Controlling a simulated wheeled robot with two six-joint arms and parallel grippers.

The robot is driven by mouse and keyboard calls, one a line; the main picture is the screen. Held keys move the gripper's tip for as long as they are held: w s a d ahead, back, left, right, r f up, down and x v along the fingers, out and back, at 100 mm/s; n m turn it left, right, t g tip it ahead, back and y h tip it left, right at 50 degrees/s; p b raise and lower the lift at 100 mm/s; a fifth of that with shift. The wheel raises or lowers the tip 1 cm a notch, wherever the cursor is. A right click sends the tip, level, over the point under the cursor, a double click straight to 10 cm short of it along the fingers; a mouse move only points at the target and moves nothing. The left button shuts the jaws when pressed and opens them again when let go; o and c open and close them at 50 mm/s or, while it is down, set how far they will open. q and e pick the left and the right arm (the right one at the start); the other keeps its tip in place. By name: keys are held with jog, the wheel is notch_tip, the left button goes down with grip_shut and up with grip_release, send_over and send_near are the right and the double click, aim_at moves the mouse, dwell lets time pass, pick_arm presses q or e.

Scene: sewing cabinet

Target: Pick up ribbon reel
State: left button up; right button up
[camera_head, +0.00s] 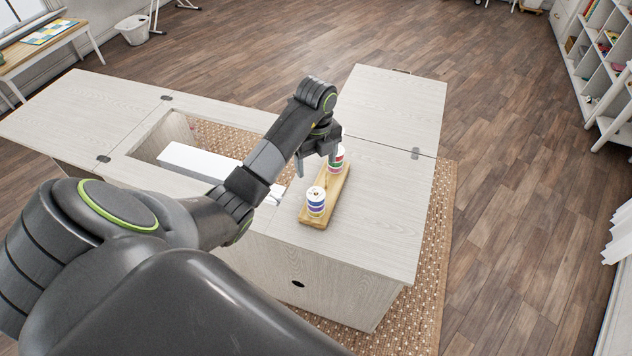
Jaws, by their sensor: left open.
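A wooden tray (322,211) lies on the pale cabinet top. Near its front end stands a ribbon reel (316,200) with blue and purple bands and a white top. A second reel (338,158) with red and green bands stands at its back end, partly hidden by my gripper. My left gripper (317,165) is open above the tray, fingers pointing down, close to the back reel. I cannot tell whether it touches that reel. My right gripper does not show.
The pale sewing cabinet (378,192) has an open well holding a white machine part (200,160), left of the tray. Its top is clear right of the tray and on the back leaf. A woven rug (440,210) lies beneath. White shelves (600,60) stand far right.

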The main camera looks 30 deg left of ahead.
aim_at(317, 192)
pick_arm(q)
notch_tip(317, 192, down, 8)
jog(key=b, duration=0.7)
jog(key=shift+f, duration=0.65)
notch_tip(317, 192, down, 3)
jog(key=shift+f+p, duration=0.1)
jog(key=shift+p, duration=0.25)
jog(key=shift+f, duration=0.5)
jog(key=c, duration=1)
jog(key=shift+c, duration=0.2)
